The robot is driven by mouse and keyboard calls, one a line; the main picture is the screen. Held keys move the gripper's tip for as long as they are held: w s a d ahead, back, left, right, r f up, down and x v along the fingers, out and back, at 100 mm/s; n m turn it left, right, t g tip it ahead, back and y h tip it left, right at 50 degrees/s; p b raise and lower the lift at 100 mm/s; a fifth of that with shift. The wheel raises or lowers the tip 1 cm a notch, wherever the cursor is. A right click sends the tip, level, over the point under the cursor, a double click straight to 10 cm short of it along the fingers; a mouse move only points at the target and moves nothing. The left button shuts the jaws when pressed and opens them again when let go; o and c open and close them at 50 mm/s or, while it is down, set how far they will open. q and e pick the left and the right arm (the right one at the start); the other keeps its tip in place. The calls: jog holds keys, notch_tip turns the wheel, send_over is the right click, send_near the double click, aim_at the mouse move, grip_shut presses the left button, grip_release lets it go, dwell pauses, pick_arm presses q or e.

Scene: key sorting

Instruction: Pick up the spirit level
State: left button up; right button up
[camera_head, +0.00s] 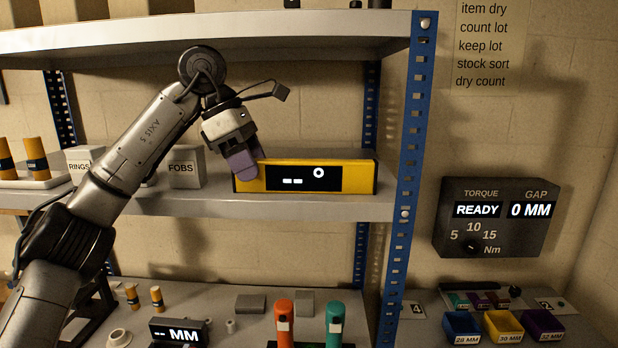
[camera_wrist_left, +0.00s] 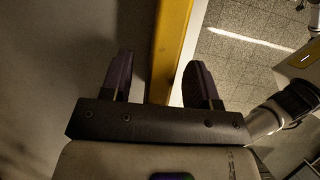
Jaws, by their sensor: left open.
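The spirit level (camera_head: 350,178) is a long yellow bar with a black front panel, lying along the middle shelf near its right end. My left gripper (camera_head: 243,165) is at the level's left end, with a purple finger in front of its face. In the left wrist view the yellow bar (camera_wrist_left: 173,45) runs between the two spread fingers of my left gripper (camera_wrist_left: 162,78). The jaws are open, with a gap seen on both sides of the bar. Whether a finger touches it I cannot tell. My right gripper is not in view.
The FOBS box (camera_head: 185,168) and RINGS box (camera_head: 82,165) stand left of the gripper on the shelf (camera_head: 300,206). The upper shelf (camera_head: 300,32) hangs above. A blue upright (camera_head: 408,130) is just right of the level. Orange and green-handled tools (camera_head: 334,320) stand below.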

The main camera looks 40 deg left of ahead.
aim_at(315, 160)
pick_arm(q)
jog(key=shift+g, duration=0.3)
jog(key=w+d+p, duration=0.1)
jog(key=w+d, duration=0.1)
jog(key=w+d+p, duration=0.1)
jog(key=w+d, duration=0.1)
jog(key=d, duration=0.1)
jog(key=shift+w+d+f, duration=0.1)
jog(key=shift+w+d, duration=0.05)
jog(key=w+d+p, duration=0.2)
jog(key=w+d, duration=0.1)
jog(key=shift+d, duration=0.25)
jog(key=shift+d+f+p, duration=0.1)
jog(key=shift+f+p, duration=0.05)
jog(key=shift+p, duration=0.2)
jog(key=shift+w+d+f, duration=0.1)
jog(key=shift+f, duration=0.4)
jog(key=shift+c, duration=0.4)
grip_shut()
